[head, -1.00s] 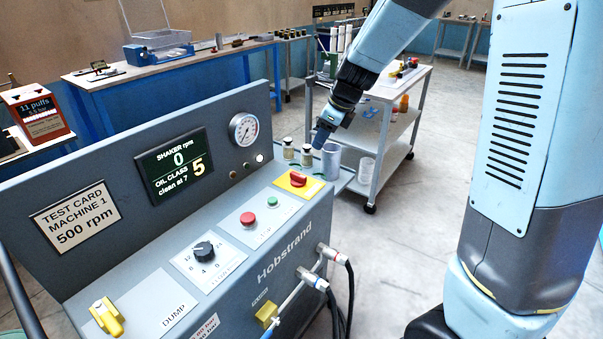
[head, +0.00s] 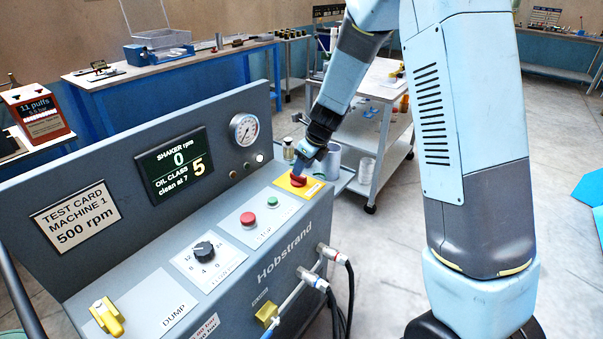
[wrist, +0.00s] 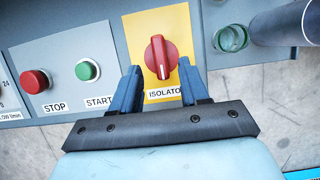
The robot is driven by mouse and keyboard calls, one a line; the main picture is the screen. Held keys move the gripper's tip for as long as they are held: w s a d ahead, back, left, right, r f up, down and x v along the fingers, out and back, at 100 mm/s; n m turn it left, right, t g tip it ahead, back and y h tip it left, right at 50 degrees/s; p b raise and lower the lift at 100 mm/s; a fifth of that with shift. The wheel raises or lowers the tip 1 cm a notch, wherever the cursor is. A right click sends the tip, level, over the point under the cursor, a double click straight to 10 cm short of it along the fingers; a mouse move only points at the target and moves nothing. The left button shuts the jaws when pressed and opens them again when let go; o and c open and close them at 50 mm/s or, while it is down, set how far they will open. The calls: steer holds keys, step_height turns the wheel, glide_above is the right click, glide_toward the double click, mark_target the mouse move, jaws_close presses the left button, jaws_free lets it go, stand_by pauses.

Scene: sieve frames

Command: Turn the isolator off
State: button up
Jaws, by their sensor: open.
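The isolator is a red rotary knob (wrist: 160,57) on a yellow plate (wrist: 137,27) labelled ISOLATOR, seen in the wrist view. Its pale pointer mark lies nearly in line with the picture's vertical. In the head view the red knob (head: 298,181) sits at the right end of the panel, partly covered by my gripper (head: 300,168). In the wrist view my gripper (wrist: 158,82) is open, with one blue finger on each side of the knob's lower part. Contact between fingers and knob cannot be told.
A red STOP button (wrist: 35,81) and a green START button (wrist: 87,70) lie left of the isolator. The display (head: 173,165) reads SHAKER rpm 0.

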mark_target(298, 179)
steer(key=shift+x, duration=2)
steer(key=shift+c, duration=0.4)
jaws_close()
steer(key=shift+d, duration=0.2)
steer(key=shift+a, duration=0.1)
